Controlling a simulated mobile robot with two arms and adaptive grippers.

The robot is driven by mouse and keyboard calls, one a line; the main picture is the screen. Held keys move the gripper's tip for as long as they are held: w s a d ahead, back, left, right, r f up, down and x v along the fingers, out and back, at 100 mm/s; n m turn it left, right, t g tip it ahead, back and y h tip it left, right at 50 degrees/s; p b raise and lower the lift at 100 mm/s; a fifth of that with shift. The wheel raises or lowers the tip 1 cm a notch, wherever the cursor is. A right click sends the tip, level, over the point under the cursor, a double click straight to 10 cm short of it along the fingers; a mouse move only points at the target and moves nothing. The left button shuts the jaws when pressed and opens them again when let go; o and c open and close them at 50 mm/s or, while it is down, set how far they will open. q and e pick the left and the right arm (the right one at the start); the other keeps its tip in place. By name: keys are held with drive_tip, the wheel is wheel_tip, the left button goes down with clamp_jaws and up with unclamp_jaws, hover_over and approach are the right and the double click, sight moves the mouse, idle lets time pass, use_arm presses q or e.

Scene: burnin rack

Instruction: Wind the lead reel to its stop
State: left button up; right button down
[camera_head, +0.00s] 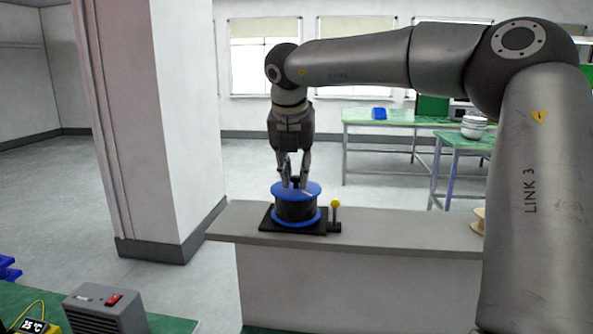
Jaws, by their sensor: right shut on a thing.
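The lead reel (296,208) has blue flanges and a dark wound middle. It stands upright on a black base plate (268,224) on a grey counter. A post with a yellow knob (335,204) stands at the right end of the base. My right gripper (294,182) points straight down over the reel. Its fingers are shut on the dark hub at the middle of the reel's top. The fingers partly hide the hub. My left gripper is not in view.
The grey counter (400,232) is mostly clear right of the reel. A white pillar (185,120) stands behind on the left. A grey box with a red switch (107,308) sits at front left. Green tables (400,118) stand farther back.

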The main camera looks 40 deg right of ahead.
drive_tip(key=m, duration=0.1)
drive_tip(key=m+g+p, duration=0.1)
drive_tip(key=m, duration=0.1)
drive_tip(key=m+h+p, duration=0.1)
drive_tip(key=shift+w+r+m, duration=0.3)
drive_tip(key=shift+r, duration=0.05)
drive_tip(key=shift+w+m+g+p, duration=0.15)
drive_tip(key=shift+m+g+p, duration=0.95)
drive_tip(key=shift+m, duration=0.9)
drive_tip(key=shift+f, duration=0.1)
drive_tip(key=c, duration=1.5)
unclamp_jaws()
drive_tip(key=shift+c, duration=0.2)
drive_tip(key=shift+o, duration=1.3)
drive_tip(key=shift+f, duration=0.15)
